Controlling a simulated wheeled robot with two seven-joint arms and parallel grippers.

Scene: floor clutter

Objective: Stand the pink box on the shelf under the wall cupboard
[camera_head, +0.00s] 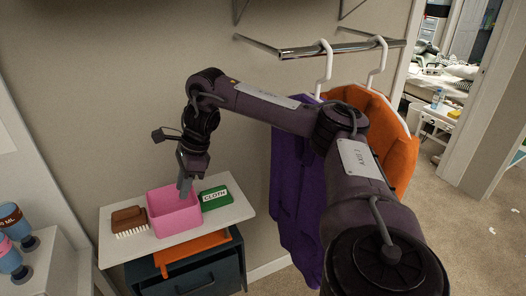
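The pink box (174,221) is open-topped and stands upright on a white shelf board (231,210) against the wall. My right gripper (185,190) points down at the box, with its narrow fingers reaching over the box's opening near the back wall. The fingertips are partly hidden, so I cannot tell whether they grip the box wall. My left gripper is not in view. No wall cupboard can be made out.
A brown brush (128,218) lies left of the box, and a green "CLOTH" packet (214,198) lies right. Below are an orange cloth (190,250) and a dark drawer unit (200,280). Purple (295,190) and orange (397,140) garments hang from a rail (340,48) beyond my arm.

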